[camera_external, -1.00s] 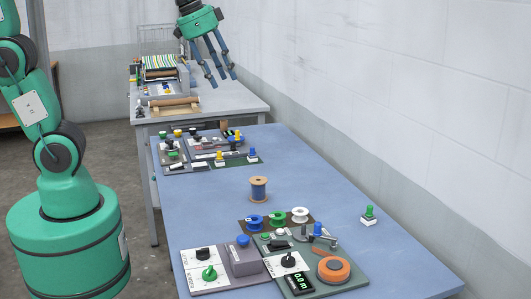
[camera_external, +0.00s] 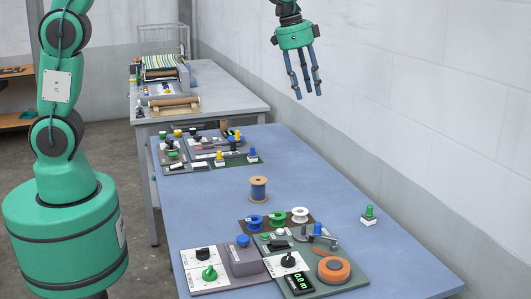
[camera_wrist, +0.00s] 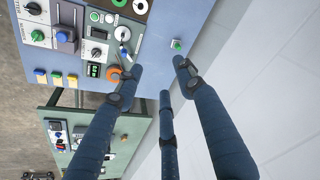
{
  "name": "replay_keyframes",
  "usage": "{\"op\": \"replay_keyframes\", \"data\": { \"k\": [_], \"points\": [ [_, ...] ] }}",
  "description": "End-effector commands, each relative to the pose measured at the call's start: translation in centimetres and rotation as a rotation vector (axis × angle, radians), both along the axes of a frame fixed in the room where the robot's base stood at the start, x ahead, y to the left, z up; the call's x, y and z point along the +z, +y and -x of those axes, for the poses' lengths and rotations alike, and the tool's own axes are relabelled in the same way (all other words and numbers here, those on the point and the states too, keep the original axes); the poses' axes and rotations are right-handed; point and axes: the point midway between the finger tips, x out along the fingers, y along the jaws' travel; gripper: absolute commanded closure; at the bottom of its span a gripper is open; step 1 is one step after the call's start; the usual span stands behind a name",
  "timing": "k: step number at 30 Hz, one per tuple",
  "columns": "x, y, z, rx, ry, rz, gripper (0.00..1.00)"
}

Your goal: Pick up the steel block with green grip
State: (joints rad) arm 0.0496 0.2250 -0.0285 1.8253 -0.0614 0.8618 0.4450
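The steel block with green grip (camera_external: 369,215) stands upright on the right part of the blue table, near its wall-side edge. It is a small pale block with a green knob on top. In the wrist view the block (camera_wrist: 177,45) shows just beyond the fingertips, and nothing touches it. My gripper (camera_external: 308,94) hangs high above the table, left of and well above the block in the outside view. Its three blue fingers are spread and hold nothing; they also reach up through the wrist view (camera_wrist: 160,76).
The blue table (camera_external: 330,200) is bare around the block. Control panels with an orange disc (camera_external: 333,269), coloured spools (camera_external: 277,219) and a standing brown-blue spool (camera_external: 258,189) lie left of it. A pale wall (camera_external: 440,120) runs along the right.

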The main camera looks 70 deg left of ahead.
Motion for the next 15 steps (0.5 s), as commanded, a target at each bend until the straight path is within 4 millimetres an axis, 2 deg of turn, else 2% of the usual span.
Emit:
{"op": "replay_keyframes", "data": {
  "k": [3,15],
  "points": [
    [-1.7,-0.5,-2.8,-0.031,0.019,-0.005,0.62],
    [-8.8,-2.2,-10.9,-0.136,0.065,-0.018,0.62]
  ]
}}
